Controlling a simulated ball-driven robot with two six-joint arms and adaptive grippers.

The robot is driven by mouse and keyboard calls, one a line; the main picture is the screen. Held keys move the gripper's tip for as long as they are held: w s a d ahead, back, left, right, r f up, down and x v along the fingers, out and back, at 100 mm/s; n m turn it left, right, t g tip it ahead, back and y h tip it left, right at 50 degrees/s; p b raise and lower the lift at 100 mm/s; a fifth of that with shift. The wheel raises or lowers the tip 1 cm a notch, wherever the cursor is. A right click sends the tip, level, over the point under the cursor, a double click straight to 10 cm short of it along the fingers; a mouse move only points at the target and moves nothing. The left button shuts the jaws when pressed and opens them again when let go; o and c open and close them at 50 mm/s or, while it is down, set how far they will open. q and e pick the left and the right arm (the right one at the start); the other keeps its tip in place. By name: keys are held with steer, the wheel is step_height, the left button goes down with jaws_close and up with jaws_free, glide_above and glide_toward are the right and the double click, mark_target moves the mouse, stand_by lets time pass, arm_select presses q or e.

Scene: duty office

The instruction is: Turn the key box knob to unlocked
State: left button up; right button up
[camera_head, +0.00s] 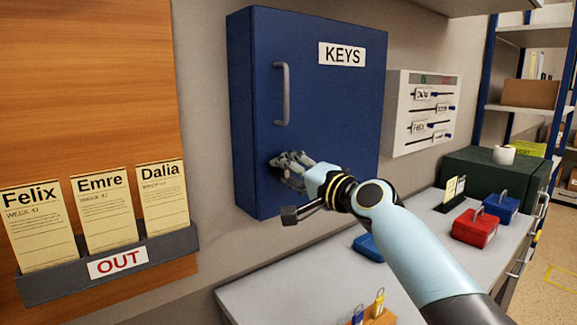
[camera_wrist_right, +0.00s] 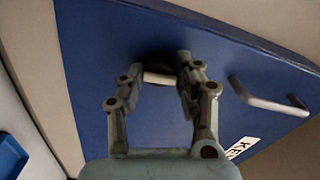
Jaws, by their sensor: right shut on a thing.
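The blue key box (camera_head: 330,110) with a KEYS label (camera_head: 342,54) and a grey handle (camera_head: 283,94) hangs on the wall, its door shut. My right gripper (camera_head: 283,166) is at the lower left of the door, shut on the knob, and covers most of it in the head view. In the right wrist view the key box door (camera_wrist_right: 100,70) fills the back, and the knob (camera_wrist_right: 158,78) shows as a pale bar between the two fingers of the right gripper (camera_wrist_right: 162,85). I cannot read the knob's lock marking. My left gripper is not in view.
A white board with name tags (camera_head: 421,112) hangs right of the key box. The grey counter (camera_head: 290,290) below bears a red box (camera_head: 475,229), a blue box (camera_head: 501,206) and a dark green cabinet (camera_head: 495,178). An OUT card rack (camera_head: 110,263) is on the left.

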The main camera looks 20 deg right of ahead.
steer(key=shift+m, duration=0.6)
steer(key=o, duration=1.1)
steer(key=shift+o, duration=0.2)
steer(key=v, duration=1.2)
